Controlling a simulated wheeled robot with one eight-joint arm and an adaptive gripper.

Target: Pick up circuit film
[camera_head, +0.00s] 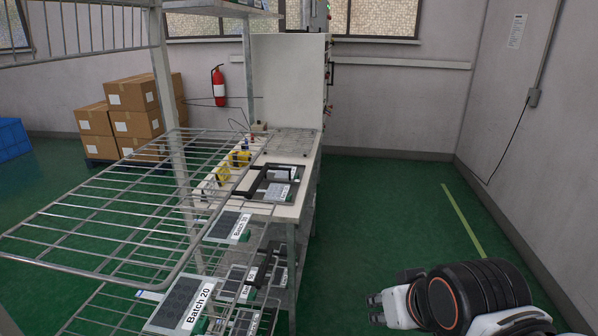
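Several dark films with white label strips lie on the wire shelves at lower centre. One film (180,299) reads "Batch 20", another film (226,226) lies higher up, and smaller ones (237,279) are partly hidden by shelf wires. Further pieces lie in or by a black frame (262,191) on the white bench; I cannot tell which piece is the circuit film. My gripper (376,309) is at the lower right, right of the shelves and apart from all films. Its fingers point left and look empty; their opening is unclear.
An empty wire shelf (90,228) juts out at left, above the lower shelves. The white bench (265,209) also bears yellow items (238,158). Cardboard boxes (133,124) and a blue crate (10,139) stand behind left. The green floor at right is clear up to the wall.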

